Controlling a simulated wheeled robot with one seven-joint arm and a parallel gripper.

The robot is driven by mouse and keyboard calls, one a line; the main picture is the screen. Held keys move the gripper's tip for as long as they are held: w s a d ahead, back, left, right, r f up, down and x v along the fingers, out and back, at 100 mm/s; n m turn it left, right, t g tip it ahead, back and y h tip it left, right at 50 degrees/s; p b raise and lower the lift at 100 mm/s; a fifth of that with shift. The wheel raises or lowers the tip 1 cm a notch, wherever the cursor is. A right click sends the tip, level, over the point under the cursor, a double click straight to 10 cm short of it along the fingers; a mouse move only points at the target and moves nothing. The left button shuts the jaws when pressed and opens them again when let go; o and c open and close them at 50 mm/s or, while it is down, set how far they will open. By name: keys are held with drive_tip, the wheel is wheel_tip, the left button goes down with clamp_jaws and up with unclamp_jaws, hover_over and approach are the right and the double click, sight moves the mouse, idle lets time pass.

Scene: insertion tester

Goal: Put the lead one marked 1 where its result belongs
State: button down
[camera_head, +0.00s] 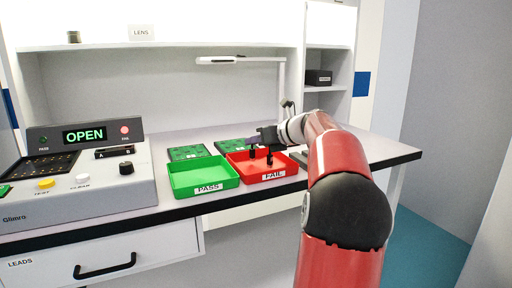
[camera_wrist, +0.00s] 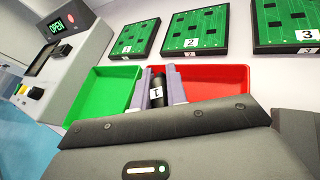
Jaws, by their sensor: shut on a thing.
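My gripper (camera_head: 256,142) is shut on a black lead marked 1 (camera_wrist: 156,92), held upright between its two pale fingers in the wrist view. In the head view my gripper is above the red FAIL tray (camera_head: 274,174), with the lead (camera_head: 252,153) hanging below. A second dark upright piece (camera_head: 269,158) shows there; I cannot tell whether it belongs to the lead. In the wrist view the fingers cover the gap between the red tray (camera_wrist: 225,72) and the green PASS tray (camera_wrist: 100,75). The tester display (camera_head: 84,135) reads OPEN, and its red FAIL lamp (camera_head: 125,129) is lit.
Green boards marked 1 (camera_wrist: 133,38), 2 (camera_wrist: 195,30) and 3 (camera_wrist: 285,25) lie behind the trays. The tester (camera_head: 90,200) stands at the left of the bench. A white lamp (camera_head: 240,60) arches over the back. The green tray looks empty.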

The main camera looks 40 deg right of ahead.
drive_tip(key=shift+f, duration=0.4)
drive_tip(key=shift+f, duration=0.2)
drive_tip(key=c, duration=1.4)
unclamp_jaws()
drive_tip(key=shift+r, duration=0.15)
